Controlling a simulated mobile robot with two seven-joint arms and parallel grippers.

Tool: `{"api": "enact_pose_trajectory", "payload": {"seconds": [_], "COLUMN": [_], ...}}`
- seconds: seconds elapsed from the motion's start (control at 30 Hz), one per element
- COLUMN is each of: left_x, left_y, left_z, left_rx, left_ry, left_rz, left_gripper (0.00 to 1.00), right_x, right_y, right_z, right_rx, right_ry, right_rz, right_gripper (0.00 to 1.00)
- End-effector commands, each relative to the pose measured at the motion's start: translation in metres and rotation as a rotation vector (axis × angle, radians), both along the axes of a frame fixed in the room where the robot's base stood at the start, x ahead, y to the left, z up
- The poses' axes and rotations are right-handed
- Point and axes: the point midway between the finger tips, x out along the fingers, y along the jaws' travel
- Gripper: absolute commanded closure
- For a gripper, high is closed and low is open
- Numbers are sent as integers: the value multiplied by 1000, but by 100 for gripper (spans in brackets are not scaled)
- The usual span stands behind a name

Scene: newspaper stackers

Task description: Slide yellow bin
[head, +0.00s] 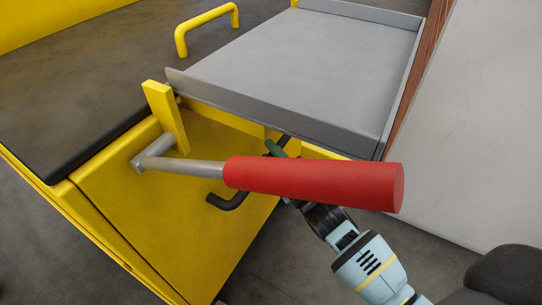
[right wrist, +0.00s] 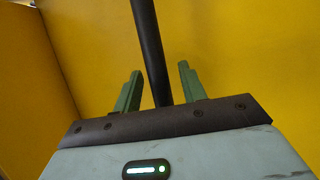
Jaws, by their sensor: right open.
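The yellow bin (head: 215,225) is a yellow metal body at the left and centre of the head view, with a dark grey top. A black bar handle (head: 226,202) sticks out from its yellow side, and also shows in the right wrist view (right wrist: 148,45). My right gripper (head: 275,148) is at this handle, partly hidden behind the red grip in the head view. In the right wrist view my right gripper's green fingers (right wrist: 160,85) are spread apart. The black bar runs between them, with gaps on both sides. My left gripper is not in view.
A lever with a thick red grip (head: 310,182) crosses in front of my right arm. A grey metal tray (head: 310,55) is above and behind it. A yellow loop handle (head: 207,28) stands on the dark top. A pale panel (head: 480,130) is at the right.

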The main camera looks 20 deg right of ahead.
Motion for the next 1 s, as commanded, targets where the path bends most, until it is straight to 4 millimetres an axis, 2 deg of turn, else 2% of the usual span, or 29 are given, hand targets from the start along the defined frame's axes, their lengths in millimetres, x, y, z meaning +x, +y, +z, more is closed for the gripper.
{"api": "enact_pose_trajectory", "payload": {"seconds": [0.3, 0.6, 0.63, 1.0], "left_x": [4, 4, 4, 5], "left_y": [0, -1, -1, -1], "left_z": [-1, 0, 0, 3], "left_rx": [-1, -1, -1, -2], "left_ry": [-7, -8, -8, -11], "left_rz": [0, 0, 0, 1], "left_gripper": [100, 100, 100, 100], "right_x": [3, 3, 2, -2], "right_y": [1, 1, 1, -3], "right_z": [1, 1, 1, 1], "right_rx": [0, 0, 0, 0], "right_ry": [0, 0, 0, 0], "right_rz": [0, 0, 0, 0], "right_gripper": [59, 98, 100, 100]}}
